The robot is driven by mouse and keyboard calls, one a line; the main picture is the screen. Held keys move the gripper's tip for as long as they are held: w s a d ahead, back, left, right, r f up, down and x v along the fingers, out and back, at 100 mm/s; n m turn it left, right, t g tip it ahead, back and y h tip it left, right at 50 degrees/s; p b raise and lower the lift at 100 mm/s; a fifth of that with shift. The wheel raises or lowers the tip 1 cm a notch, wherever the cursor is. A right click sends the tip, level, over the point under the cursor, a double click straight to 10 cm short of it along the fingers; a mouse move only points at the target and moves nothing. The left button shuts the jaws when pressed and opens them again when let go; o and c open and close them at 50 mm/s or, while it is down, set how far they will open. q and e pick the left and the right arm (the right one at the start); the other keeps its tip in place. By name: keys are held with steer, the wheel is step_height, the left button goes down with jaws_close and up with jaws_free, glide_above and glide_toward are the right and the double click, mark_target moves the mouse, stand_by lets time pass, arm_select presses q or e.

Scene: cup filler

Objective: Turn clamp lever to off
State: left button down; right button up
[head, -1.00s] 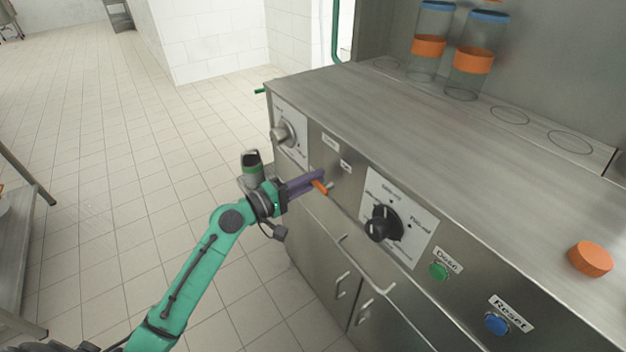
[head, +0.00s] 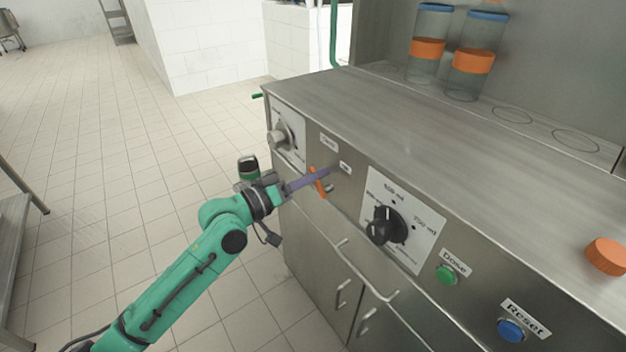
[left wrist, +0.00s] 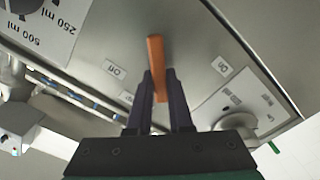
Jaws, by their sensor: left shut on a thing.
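The orange clamp lever (head: 316,183) is on the steel front panel, between the grey knob and the black dial. My left gripper (head: 324,173) has its purple fingers at the lever. In the left wrist view, the fingers (left wrist: 158,88) are on either side of the lever (left wrist: 156,55) and shut on it. The lever's far end sticks out past the fingertips. It stands steeply in the head view. Two small white labels, one left (left wrist: 115,69) and one right (left wrist: 220,67) in the left wrist view, flank the lever; their words are hard to read. My right gripper is not in view.
A grey knob (head: 279,138) is left of the lever. A black dial (head: 386,226), green button (head: 446,275) and blue button (head: 511,330) are to its right. Handles (head: 362,312) stick out below.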

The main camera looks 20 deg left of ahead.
arm_select(q)
steer(key=shift+s+d+r+m, duration=0.1)
steer(key=shift+s+d+m, duration=0.15)
steer(key=shift+m, duration=0.65)
steer(key=shift+d+r+m, duration=0.1)
steer(key=shift+m, duration=0.4)
steer(key=shift+s+d+r+m, duration=0.15)
steer(key=shift+s+d+m, duration=0.05)
steer(key=shift+m, duration=0.7)
steer(key=shift+s+d+r+m+p, duration=0.15)
steer(key=shift+m+p, duration=0.15)
steer(key=shift+m, duration=0.5)
steer(key=shift+s+d+m, duration=0.1)
steer(key=shift+d+m, duration=0.05)
steer(key=shift+m, duration=0.45)
steer(key=shift+s+d+m+p, duration=0.15)
steer(key=shift+m+p, duration=0.15)
steer(key=shift+m, duration=0.2)
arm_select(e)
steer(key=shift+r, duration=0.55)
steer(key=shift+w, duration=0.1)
arm_select(q)
steer(key=c, duration=0.8)
jaws_free()
